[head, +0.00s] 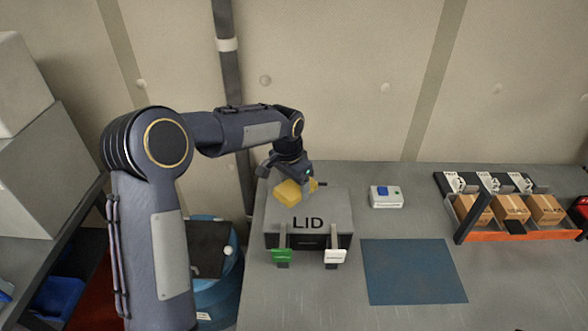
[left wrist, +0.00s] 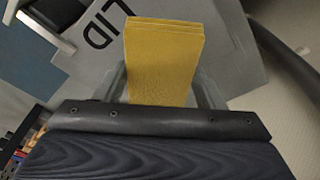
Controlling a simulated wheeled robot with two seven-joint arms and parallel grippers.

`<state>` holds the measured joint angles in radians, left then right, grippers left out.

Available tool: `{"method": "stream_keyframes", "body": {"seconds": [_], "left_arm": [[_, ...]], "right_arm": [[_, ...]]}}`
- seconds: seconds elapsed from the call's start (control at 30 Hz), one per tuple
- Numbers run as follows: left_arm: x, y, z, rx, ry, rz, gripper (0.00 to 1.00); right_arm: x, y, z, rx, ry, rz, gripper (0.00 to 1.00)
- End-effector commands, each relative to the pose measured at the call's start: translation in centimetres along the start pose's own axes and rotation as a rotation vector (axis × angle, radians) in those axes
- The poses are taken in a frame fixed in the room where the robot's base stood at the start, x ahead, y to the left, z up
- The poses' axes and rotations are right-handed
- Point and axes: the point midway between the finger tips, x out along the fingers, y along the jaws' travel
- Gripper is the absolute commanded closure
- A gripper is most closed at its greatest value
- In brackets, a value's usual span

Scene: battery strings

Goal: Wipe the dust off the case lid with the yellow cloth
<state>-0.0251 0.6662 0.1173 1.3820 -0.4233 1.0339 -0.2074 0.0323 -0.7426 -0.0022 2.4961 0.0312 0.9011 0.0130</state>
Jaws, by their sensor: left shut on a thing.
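The grey case with the word LID on its lid (head: 335,212) stands at the left end of the bench in the head view. My left gripper (head: 298,188) is shut on the yellow cloth (head: 288,193) at the back left part of the lid. The cloth looks like a folded pad and also fills the middle of the left wrist view (left wrist: 163,60). I cannot tell whether it touches the lid. The lid also shows in the left wrist view (left wrist: 75,60). I cannot make out dust on it. My right gripper is not in view.
A green tag (head: 282,256) and a white tag (head: 335,256) are at the case's front. A blue mat (head: 414,272) lies to the right. A white box with a blue button (head: 386,197) stands behind it. An orange rack (head: 490,232) holds cardboard boxes. A blue barrel (head: 217,285) stands left of the bench.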

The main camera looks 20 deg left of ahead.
Motion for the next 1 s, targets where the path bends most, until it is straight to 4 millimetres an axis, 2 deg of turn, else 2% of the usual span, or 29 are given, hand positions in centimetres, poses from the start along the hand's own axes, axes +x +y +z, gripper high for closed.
{"method": "stream_keyframes", "body": {"seconds": [0.03,0.33,1.0], "left_arm": [[-0.8,0.1,-0.1,0.0,0.001,0.0,0.58],[-3.1,0.4,0.0,-0.001,0.0,-0.001,0.58],[-3.2,0.4,0.0,-0.001,0.001,0.0,0.58]], "right_arm": [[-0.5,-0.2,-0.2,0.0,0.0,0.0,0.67],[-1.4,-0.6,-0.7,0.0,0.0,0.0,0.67],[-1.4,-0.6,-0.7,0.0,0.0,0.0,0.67]]}}
